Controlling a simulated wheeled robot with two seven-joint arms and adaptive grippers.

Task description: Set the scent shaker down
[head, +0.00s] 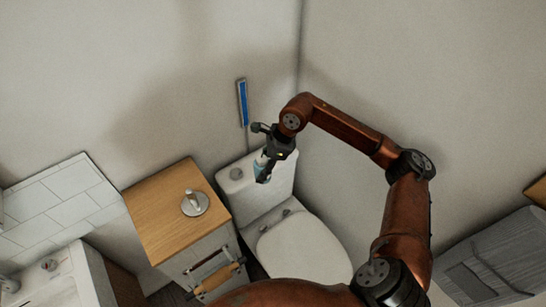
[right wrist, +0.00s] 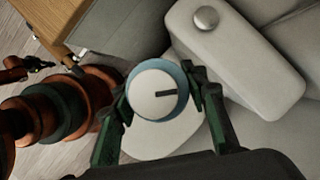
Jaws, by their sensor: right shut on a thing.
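The scent shaker (right wrist: 158,92) is a round container with a white top, a dark slot and a blue rim. My right gripper (right wrist: 160,98) is shut on it, one finger on each side. In the head view the right gripper (head: 266,168) is in front of the toilet tank (head: 239,192), and a small light-blue part of the shaker (head: 260,163) shows between its fingers. Most of the shaker is hidden there. I cannot tell whether it touches the tank lid. My left gripper is not in view.
The toilet seat lid (head: 305,252) is below the tank. A wooden-topped cabinet (head: 160,215) with a metal holder (head: 194,203) stands to the left. A blue strip (head: 242,103) is on the wall behind.

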